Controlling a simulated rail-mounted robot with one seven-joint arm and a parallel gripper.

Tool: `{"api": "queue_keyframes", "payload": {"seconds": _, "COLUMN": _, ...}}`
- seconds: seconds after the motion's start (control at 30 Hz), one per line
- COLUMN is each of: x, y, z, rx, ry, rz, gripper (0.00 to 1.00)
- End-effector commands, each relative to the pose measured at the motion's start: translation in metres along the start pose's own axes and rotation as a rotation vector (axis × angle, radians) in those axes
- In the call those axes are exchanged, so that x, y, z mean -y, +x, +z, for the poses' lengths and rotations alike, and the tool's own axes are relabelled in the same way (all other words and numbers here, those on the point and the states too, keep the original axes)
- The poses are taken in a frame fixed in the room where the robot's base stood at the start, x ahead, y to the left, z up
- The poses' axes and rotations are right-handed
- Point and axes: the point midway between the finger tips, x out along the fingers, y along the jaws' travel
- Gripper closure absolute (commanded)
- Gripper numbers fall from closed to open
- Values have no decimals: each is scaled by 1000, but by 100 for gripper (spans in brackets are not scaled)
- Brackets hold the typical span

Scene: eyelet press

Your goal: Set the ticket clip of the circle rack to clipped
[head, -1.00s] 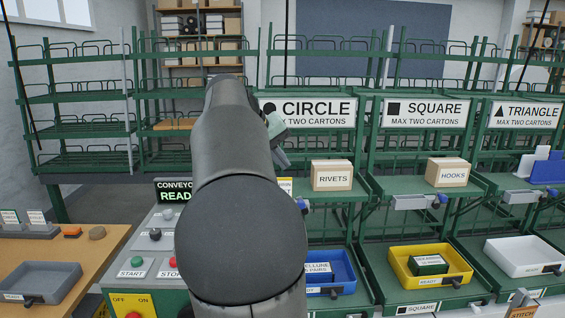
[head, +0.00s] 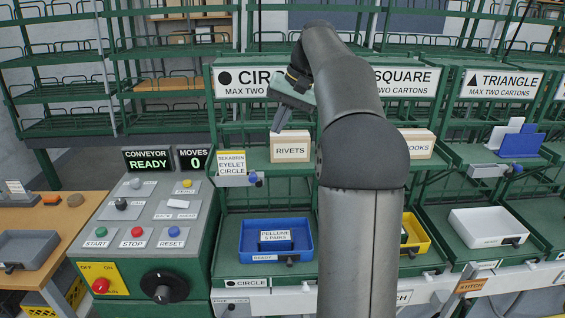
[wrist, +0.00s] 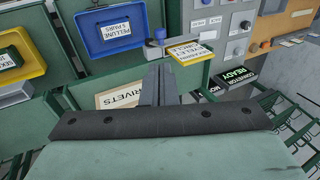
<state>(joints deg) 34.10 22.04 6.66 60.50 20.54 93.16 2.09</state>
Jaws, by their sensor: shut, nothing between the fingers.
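The circle rack stands under its CIRCLE sign (head: 240,80). On its shelf front, the ticket clip is a grey bar with a blue knob (head: 254,177) at its right end. A yellow and white ticket (head: 231,166) stands at the clip; I cannot tell whether the clip grips it. In the wrist view the blue knob (wrist: 159,33) and the ticket (wrist: 190,50) lie just beyond my fingertips. My gripper (head: 275,130) is shut and empty, above and in front of the shelf, apart from the clip. It also shows in the wrist view (wrist: 158,70).
A RIVETS carton (head: 290,147) sits on the shelf right of the clip. A blue tray (head: 252,242) is on the level below. The conveyor panel (head: 150,220) with buttons and a black knob stands at left. My arm hides part of the square rack.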

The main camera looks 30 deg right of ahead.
Motion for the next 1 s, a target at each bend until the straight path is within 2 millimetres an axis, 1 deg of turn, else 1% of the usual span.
{"api": "queue_keyframes", "payload": {"seconds": 0.23, "x": -1, "y": 3, "z": 0, "rx": 0, "ry": 1, "rz": 4, "gripper": 100}}
{"api": "queue_keyframes", "payload": {"seconds": 0.37, "x": -1, "y": 15, "z": 0, "rx": 2, "ry": 1, "rz": 4, "gripper": 100}}
{"api": "queue_keyframes", "payload": {"seconds": 0.47, "x": -1, "y": 33, "z": 1, "rx": 3, "ry": 1, "rz": 5, "gripper": 100}}
{"api": "queue_keyframes", "payload": {"seconds": 0.8, "x": -2, "y": 104, "z": 1, "rx": 2, "ry": 1, "rz": 5, "gripper": 100}}
{"api": "queue_keyframes", "payload": {"seconds": 1.0, "x": -1, "y": 130, "z": 0, "rx": 1, "ry": 1, "rz": 5, "gripper": 100}}
